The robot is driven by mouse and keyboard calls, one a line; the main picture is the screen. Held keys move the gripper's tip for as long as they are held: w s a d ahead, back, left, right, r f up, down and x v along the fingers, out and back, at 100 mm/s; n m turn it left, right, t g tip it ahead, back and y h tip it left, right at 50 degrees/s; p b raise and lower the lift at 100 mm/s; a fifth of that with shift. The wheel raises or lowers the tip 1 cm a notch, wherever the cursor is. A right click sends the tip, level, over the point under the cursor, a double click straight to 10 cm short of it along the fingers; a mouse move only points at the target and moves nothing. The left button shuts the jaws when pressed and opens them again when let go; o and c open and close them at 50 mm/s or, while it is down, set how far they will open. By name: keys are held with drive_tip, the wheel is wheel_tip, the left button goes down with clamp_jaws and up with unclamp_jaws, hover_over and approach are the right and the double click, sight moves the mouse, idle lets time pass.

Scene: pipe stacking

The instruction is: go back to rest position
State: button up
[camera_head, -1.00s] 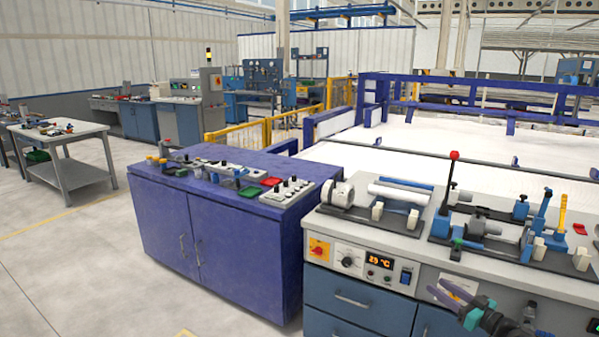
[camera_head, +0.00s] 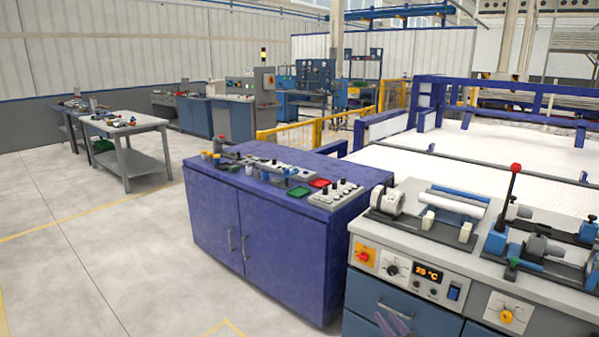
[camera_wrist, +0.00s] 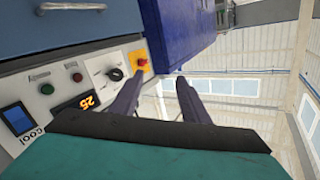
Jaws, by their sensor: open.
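My gripper (camera_wrist: 157,92) shows in the wrist view with its two dark fingers apart and nothing between them. In the head view only a blurred tip of it shows at the bottom edge, in front of the blue drawers of the workbench. The fingers point past the bench's control panel (camera_wrist: 75,85), with its orange display and red button. On the grey bench top (camera_head: 405,238) a white pipe (camera_head: 452,206) and a blue pipe (camera_head: 460,193) lie side by side in a holder, apart from my gripper.
A purple cabinet (camera_head: 270,245) with control boxes on top stands left of the bench. A clamp fixture with a red-knobbed lever (camera_head: 509,185) is at the right. A grey table (camera_head: 125,130) stands at the far left. The floor (camera_head: 90,235) between is clear.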

drive_tip(key=s+a+f+m+g+h, duration=0.1)
drive_tip(key=s+a+f+g+h, duration=0.25)
drive_tip(key=f, duration=0.55)
drive_tip(key=s+a+f+m+g+h, duration=0.2)
drive_tip(key=s+a+f, duration=0.25)
drive_tip(key=f, duration=0.55)
drive_tip(key=s+a+f+g+h, duration=0.1)
drive_tip(key=s+f+g, duration=0.2)
drive_tip(key=s+f, duration=0.35)
drive_tip(key=s+f+g, duration=0.3)
drive_tip(key=s+g, duration=0.1)
drive_tip(key=s, duration=0.6)
drive_tip(key=s+a+n+g, duration=0.2)
drive_tip(key=s+g, duration=0.2)
drive_tip(key=s, duration=0.7)
drive_tip(key=s+a+r+n+g+y, duration=0.1)
drive_tip(key=s+g, duration=0.4)
drive_tip(key=s, duration=0.5)
drive_tip(key=shift+s+a+n+p, duration=0.35)
drive_tip(key=shift+s+a+n, duration=0.05)
drive_tip(key=shift+d+y, duration=0.1)
drive_tip(key=shift+y, duration=0.15)
